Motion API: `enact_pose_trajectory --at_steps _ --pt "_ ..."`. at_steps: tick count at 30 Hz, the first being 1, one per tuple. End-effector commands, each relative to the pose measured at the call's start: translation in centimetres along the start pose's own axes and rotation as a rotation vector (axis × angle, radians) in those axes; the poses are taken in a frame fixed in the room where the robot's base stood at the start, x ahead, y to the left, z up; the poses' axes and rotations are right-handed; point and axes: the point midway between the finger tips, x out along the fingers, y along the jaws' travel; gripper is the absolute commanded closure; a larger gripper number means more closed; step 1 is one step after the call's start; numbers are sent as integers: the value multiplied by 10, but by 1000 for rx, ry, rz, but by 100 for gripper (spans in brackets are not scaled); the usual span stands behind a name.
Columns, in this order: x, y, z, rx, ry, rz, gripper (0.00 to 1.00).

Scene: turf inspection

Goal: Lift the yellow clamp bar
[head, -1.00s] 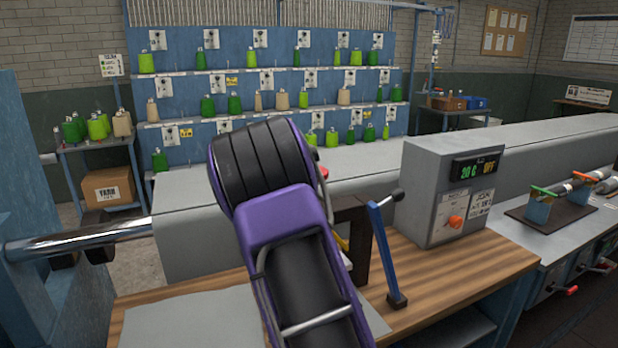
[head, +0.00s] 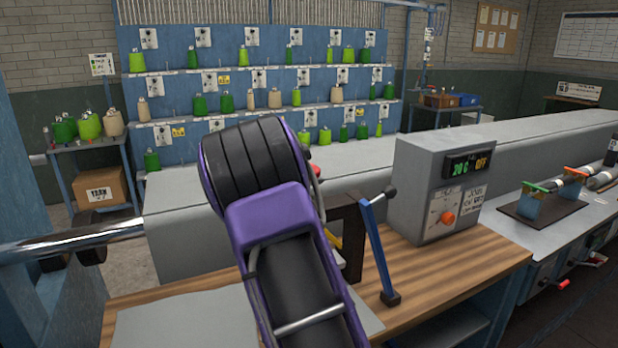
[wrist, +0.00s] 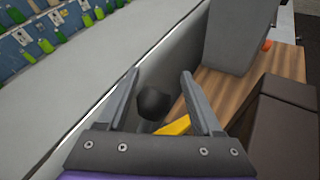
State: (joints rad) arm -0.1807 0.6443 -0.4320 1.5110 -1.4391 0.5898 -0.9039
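The yellow clamp bar (head: 333,241) shows only as a small piece in the head view, beside a dark brown upright frame (head: 352,245); my arm hides the rest. In the wrist view a short length of the yellow clamp bar (wrist: 174,126) shows low between the fingers, partly covered by the gripper's body. My gripper (wrist: 160,72) is open, with its two grey fingers spread apart. A dark round knob (wrist: 153,103) is also seen between the fingers. I cannot tell whether anything touches them. In the head view my arm hides the fingers.
A blue lever (head: 376,250) with a black knob stands right of the frame on the wooden bench (head: 455,265). A grey control box (head: 440,185) stands behind it. A long grey housing (head: 350,185) runs along the back. Bare bench top lies in front of the box.

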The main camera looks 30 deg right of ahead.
Motion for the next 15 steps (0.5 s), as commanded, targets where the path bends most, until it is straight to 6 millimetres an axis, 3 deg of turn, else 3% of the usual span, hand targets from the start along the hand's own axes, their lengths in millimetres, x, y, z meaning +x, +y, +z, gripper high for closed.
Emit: enact_pose_trajectory --at_steps 5,15 --pt "-24 -2 -8 -2 2 1 33" --pt "-94 -9 -31 -1 0 -3 33"
